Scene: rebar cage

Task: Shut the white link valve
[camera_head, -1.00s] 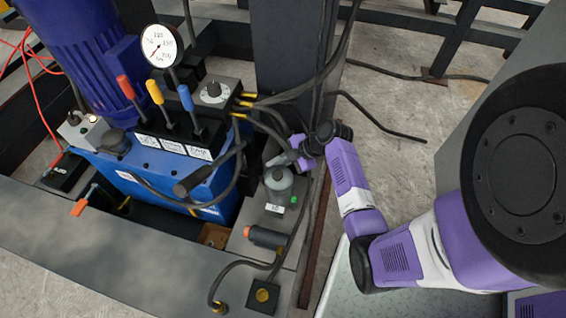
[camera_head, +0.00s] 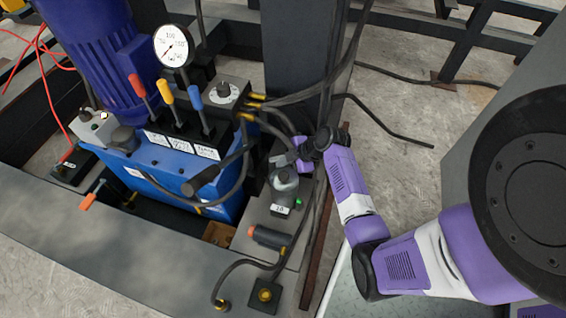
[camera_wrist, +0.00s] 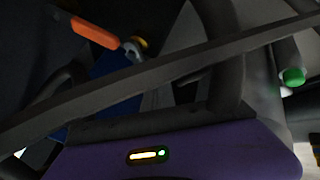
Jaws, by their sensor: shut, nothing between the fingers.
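A grey-white rounded knob (camera_head: 284,178) stands on a dark block right of the blue pump unit in the head view, with a small white tag (camera_head: 281,210) below it. I cannot tell for certain that it is the white link valve; the tag is too small to read. My gripper (camera_head: 288,160) is shut and empty, just above and beside the knob; its fingertips partly overlap hoses, and contact is unclear. In the wrist view, my purple gripper body fills the bottom, and an orange handle (camera_wrist: 95,33) and a green-tipped part (camera_wrist: 293,76) show beyond it.
Black hoses (camera_head: 245,150) crowd around the knob and my gripper. Lever valves with red, orange and blue handles (camera_head: 166,92) and a pressure gauge (camera_head: 173,46) stand left. A dark column (camera_head: 290,60) rises behind. The concrete floor at right has free room.

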